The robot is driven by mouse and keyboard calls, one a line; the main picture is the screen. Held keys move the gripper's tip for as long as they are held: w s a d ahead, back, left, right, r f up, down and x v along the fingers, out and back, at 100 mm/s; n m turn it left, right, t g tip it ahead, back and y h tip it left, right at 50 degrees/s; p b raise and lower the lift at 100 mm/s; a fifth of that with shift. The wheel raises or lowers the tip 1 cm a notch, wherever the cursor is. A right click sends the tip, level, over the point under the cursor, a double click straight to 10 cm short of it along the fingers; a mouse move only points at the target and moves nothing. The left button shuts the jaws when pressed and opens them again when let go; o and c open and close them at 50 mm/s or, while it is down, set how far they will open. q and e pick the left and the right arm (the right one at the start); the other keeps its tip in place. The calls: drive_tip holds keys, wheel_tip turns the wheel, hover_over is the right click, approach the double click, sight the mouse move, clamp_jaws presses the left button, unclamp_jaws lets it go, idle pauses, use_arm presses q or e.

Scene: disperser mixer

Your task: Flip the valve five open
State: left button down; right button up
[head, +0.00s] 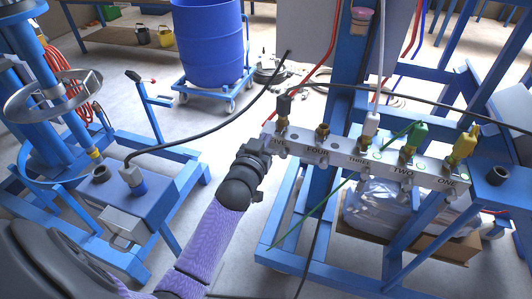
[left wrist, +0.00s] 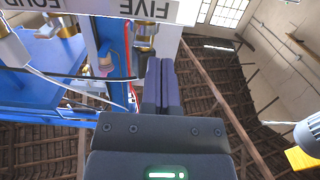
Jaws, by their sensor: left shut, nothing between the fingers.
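The valve bar (head: 342,158) carries a row of valves labelled FIVE to ONE. Valve five (head: 283,106), with a dark top on a brass body, stands at its left end. My left gripper (head: 266,143) is at that end, just below and left of valve five; I cannot tell whether it touches. In the left wrist view, the shut, empty fingers (left wrist: 162,84) point toward the bar beside the upside-down FIVE label (left wrist: 150,8). A brass fitting (left wrist: 146,30) shows next to the label, with part of the valve hidden. My right gripper is out of view.
A black hose (head: 215,136) passes left of valve five. A blue drum (head: 208,45) stands behind, and a blue mixer frame (head: 160,180) on the left.

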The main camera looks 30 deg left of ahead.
use_arm(q)
drive_tip(key=f+b, duration=0.1)
drive_tip(key=f, duration=0.1)
drive_tip(key=w+f, duration=0.1)
drive_tip(key=f, duration=0.1)
drive_tip(key=shift+a+b, duration=0.1)
drive_tip(key=shift+b, duration=0.25)
